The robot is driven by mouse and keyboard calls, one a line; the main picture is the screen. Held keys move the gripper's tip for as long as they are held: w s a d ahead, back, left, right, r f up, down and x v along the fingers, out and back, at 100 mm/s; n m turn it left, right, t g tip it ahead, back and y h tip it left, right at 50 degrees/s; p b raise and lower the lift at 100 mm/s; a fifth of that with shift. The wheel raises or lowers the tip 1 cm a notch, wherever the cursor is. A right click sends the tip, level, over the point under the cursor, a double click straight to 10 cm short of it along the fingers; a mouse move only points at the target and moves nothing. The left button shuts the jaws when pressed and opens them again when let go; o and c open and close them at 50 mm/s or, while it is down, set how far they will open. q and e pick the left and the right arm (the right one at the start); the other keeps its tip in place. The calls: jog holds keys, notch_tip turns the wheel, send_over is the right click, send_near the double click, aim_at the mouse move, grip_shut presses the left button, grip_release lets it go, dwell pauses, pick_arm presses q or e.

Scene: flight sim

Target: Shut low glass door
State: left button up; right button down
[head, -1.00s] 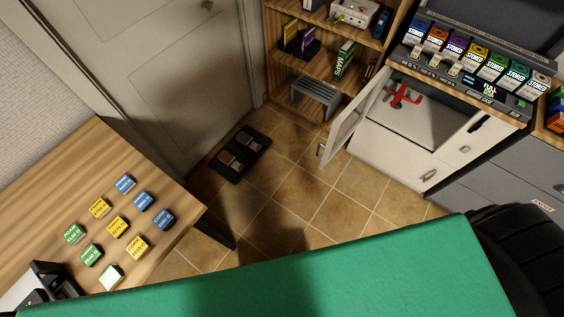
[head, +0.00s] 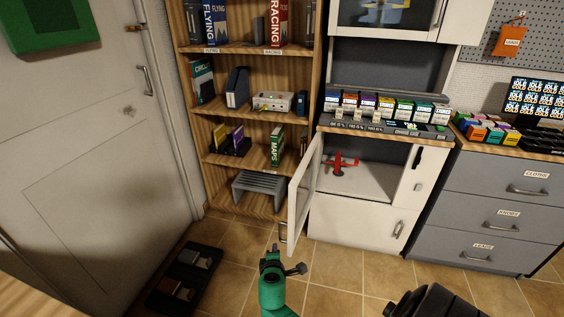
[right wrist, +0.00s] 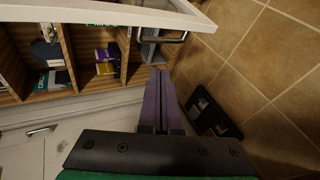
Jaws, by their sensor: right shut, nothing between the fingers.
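The low glass door (head: 304,196) of the white cabinet (head: 350,228) stands open, swung out on the left side of its compartment. Its handle (head: 283,232) is near its lower free edge. My right gripper (head: 274,249) is shut and empty, low in front of the door and close to the handle. In the right wrist view, the shut fingers (right wrist: 160,74) point toward the door frame (right wrist: 120,9) and handle (right wrist: 174,39), with a gap showing. Whether they touch the door is not clear in the head view. My left gripper is out of view.
A red model plane (head: 341,164) sits inside the open compartment. A wooden bookshelf (head: 213,157) with a grey step stool (head: 257,187) stands left of the door. A black pedal unit (head: 184,278) lies on the tiled floor. Grey drawers (head: 490,215) stand at the right.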

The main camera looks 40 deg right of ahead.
jog(key=w+d+r+t+h+b, duration=0.4)
jog(key=w+d+b, duration=0.4)
jog(key=b, duration=0.8)
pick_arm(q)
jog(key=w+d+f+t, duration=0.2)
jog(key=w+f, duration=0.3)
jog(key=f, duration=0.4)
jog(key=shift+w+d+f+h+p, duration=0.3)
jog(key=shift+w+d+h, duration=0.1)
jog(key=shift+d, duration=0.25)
pick_arm(e)
jog(key=s, duration=0.2)
jog(key=shift+s+d+m, duration=0.15)
jog(key=shift+s+m, duration=0.15)
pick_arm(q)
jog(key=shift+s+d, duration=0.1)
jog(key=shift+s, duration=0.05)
pick_arm(e)
jog(key=shift+s+t, duration=0.1)
jog(key=shift+t, duration=0.2)
